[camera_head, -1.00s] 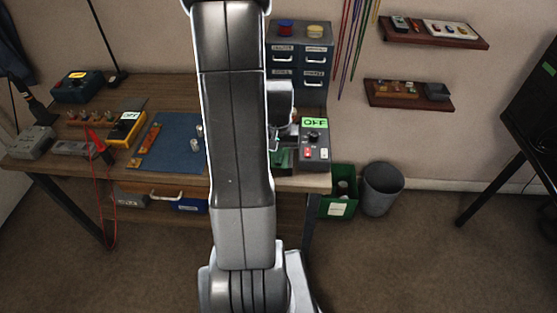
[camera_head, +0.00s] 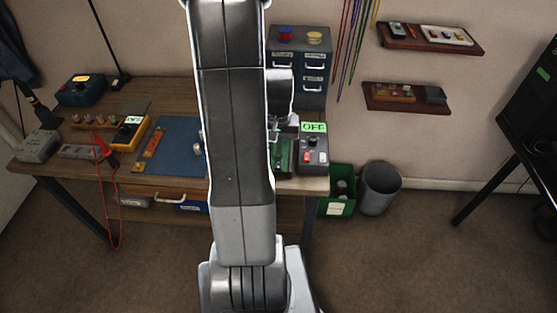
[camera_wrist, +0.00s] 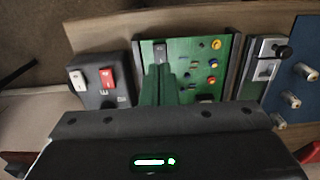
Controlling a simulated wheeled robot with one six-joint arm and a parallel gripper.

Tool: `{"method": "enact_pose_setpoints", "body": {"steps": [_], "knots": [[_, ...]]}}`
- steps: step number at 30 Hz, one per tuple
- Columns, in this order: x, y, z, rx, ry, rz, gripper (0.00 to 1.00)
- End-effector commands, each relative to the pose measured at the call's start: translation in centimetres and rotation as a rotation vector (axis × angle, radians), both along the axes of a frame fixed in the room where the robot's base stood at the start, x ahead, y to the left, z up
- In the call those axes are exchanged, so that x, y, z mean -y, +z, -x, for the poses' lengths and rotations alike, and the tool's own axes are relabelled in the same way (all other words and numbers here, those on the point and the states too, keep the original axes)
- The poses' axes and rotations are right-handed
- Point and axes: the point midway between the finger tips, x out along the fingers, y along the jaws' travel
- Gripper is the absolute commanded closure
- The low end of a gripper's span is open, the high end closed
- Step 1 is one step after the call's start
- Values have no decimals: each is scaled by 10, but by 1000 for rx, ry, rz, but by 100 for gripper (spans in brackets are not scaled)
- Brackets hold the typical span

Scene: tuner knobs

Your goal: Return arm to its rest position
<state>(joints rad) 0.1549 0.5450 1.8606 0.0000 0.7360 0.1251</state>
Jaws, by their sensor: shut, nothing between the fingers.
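My arm fills the middle of the head view, and my gripper is mostly hidden behind it there. In the wrist view my gripper (camera_wrist: 157,84) has its two fingers together with nothing between them. They are in front of a green circuit board (camera_wrist: 197,68) with small coloured parts; I cannot tell whether they touch it. The board also shows in the head view (camera_head: 286,156), partly hidden by my arm. Beside it stands a dark box (camera_head: 314,155) with a green OFF display, a knob and red and white switches; its switches also show in the wrist view (camera_wrist: 103,82).
The wooden workbench (camera_head: 38,168) carries a blue mat (camera_head: 178,150), a yellow meter (camera_head: 128,132) and a grey drawer cabinet (camera_head: 298,68). A green bin (camera_head: 338,190) and a grey bin (camera_head: 380,188) stand on the floor to the right. Open floor lies in front.

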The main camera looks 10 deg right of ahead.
Motion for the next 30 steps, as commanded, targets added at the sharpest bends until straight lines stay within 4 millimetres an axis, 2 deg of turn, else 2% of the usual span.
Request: {"method": "enact_pose_setpoints", "body": {"steps": [1,4,17,23,30], "knots": [[0,7,0,1,0,0,100],[0,13,0,1,0,0,100],[0,10,0,0,0,0,100],[0,-4,0,-1,0,0,100],[0,-34,0,-1,0,0,100]]}}
